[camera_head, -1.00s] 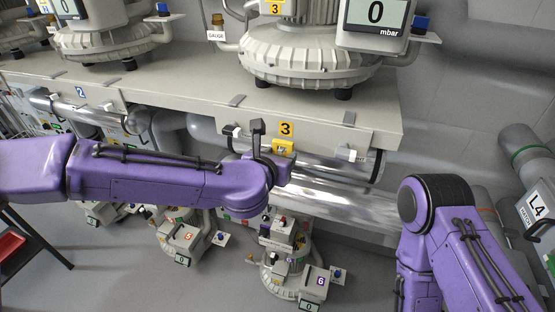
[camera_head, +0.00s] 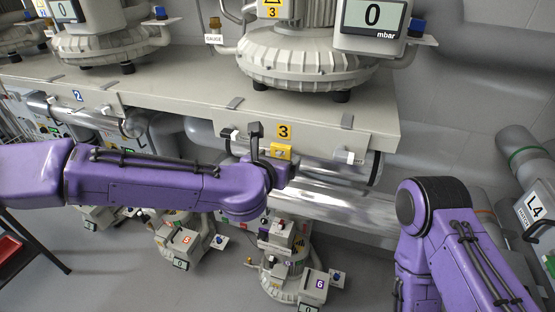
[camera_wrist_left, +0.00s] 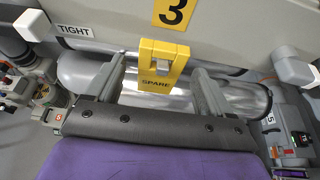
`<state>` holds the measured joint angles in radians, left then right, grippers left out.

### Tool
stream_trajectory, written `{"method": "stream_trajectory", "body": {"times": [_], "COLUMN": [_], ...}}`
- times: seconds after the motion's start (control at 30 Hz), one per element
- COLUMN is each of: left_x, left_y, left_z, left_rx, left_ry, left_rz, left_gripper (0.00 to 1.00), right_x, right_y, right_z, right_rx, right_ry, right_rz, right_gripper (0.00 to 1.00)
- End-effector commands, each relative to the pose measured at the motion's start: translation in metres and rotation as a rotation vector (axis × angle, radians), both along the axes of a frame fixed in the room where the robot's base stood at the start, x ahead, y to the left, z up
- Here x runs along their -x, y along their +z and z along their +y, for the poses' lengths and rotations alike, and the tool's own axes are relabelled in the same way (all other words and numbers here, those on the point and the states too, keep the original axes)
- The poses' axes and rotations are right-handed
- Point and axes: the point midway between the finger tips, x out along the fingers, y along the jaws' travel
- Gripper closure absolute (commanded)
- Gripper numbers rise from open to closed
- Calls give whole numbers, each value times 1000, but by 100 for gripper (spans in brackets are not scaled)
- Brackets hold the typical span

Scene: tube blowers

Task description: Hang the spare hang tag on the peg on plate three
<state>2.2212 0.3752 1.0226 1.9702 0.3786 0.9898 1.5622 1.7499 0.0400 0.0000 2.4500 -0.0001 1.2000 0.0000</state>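The yellow spare hang tag (camera_head: 281,152), lettered SPARE, hangs upright on the front of plate three, just below the yellow "3" label (camera_head: 284,131). In the left wrist view the tag (camera_wrist_left: 158,84) has a slot near its top, and a grey peg (camera_wrist_left: 166,66) shows in that slot. My left gripper (camera_wrist_left: 157,72) is open, with one grey finger on each side of the tag and gaps between. In the head view the left gripper (camera_head: 266,150) is at the tag, partly hidden by its own wrist. My right arm is at the right; its gripper is out of view.
A white block and a TIGHT label (camera_wrist_left: 75,31) are left of the tag. Blower three (camera_head: 305,60) stands on the bench (camera_head: 190,85) above. Smaller blowers (camera_head: 290,270) stand on the floor below.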

Motion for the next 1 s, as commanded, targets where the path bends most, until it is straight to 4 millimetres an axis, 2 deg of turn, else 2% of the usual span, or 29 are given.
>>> {"method": "stream_trajectory", "body": {"times": [0.17, 0.4, 0.5, 0.63, 0.77, 0.87, 0.93, 0.97, 1.0], "left_x": [15, 65, 80, 90, 91, 90, 88, 85, 81], "left_y": [5, 27, 34, 39, 40, 41, 39, 29, -1], "left_z": [6, 26, 32, 36, 36, 36, 39, 44, 52], "left_rx": [3, 3, 2, 1, -10, -114, -285, -398, -582], "left_ry": [0, -1, 0, -1, -5, -49, -117, -148, -207], "left_rz": [-2, -3, -2, -1, -4, -52, -140, -174, -202], "left_gripper": [18, 18, 18, 18, 18, 18, 18, 18, 18], "right_x": [0, 0, 0, 0, 0, 0, 0, 0, 0], "right_y": [-8, -23, -26, -27, -27, -26, -27, -27, -27], "right_z": [0, 0, 0, 0, 0, 0, 0, 0, 0], "right_rx": [0, 0, 0, 0, 0, 0, 0, 0, 0], "right_ry": [0, 0, 0, 0, 0, 0, 0, 0, 0], "right_rz": [0, 0, 0, 0, 0, 0, 0, 0, 0], "right_gripper": [57, 57, 57, 57, 57, 57, 57, 57, 57]}}
